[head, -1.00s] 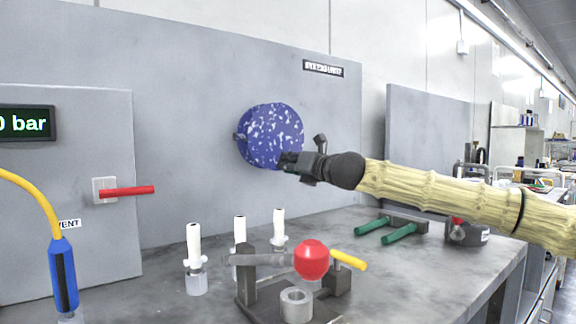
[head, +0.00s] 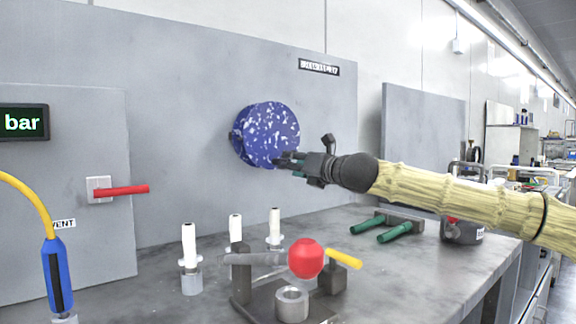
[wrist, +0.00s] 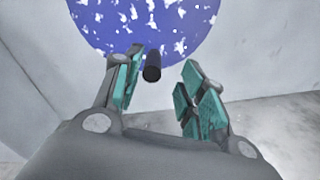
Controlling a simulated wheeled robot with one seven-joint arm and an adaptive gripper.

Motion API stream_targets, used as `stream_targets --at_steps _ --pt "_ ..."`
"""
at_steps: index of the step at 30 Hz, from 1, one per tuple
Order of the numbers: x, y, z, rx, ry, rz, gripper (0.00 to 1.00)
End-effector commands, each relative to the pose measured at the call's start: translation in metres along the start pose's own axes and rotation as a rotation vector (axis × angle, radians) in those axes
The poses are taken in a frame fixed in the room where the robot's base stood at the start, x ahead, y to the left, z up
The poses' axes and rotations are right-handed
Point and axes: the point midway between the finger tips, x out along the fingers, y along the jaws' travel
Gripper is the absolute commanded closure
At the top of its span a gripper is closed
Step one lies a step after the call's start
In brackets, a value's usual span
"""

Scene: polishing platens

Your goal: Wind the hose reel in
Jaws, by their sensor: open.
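The hose reel (head: 268,132) is a blue, white-speckled disc on the grey upright panel. It also fills the top of the wrist view (wrist: 150,22). A short dark crank knob (wrist: 152,68) sticks out from its lower part toward me. My gripper (head: 284,162) is at the reel's lower right edge in the head view. In the wrist view my gripper (wrist: 158,92) is open, with its teal-padded fingers on either side of the knob. The knob is nearer the left finger, and I cannot tell whether they touch. The knob is hidden behind the fingers in the head view.
Below stand several white-topped posts (head: 189,245) and a lever press with a red ball (head: 305,258) and yellow handle (head: 344,259). Green handles (head: 367,224) lie at right on the bench. A red lever (head: 121,190) juts from the left panel.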

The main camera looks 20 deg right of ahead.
Motion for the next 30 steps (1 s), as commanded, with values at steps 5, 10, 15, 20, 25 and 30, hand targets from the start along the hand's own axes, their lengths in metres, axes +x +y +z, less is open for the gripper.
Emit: stream_targets --at_steps 5,10,15,20,25,30 --pt "-0.033 -0.001 0.001 0.000 -0.002 0.000 0.59" --pt "-0.058 -0.002 0.000 0.000 -0.002 -0.001 0.59" --pt "-0.073 -0.002 0.000 0.000 -0.001 -0.001 0.59" --pt "-0.078 -0.001 -0.001 -0.001 0.000 -0.001 0.59" --pt "-0.079 -0.001 -0.001 -0.001 0.000 -0.001 0.59" --pt "-0.077 0.000 0.000 -0.002 0.003 -0.004 0.76"
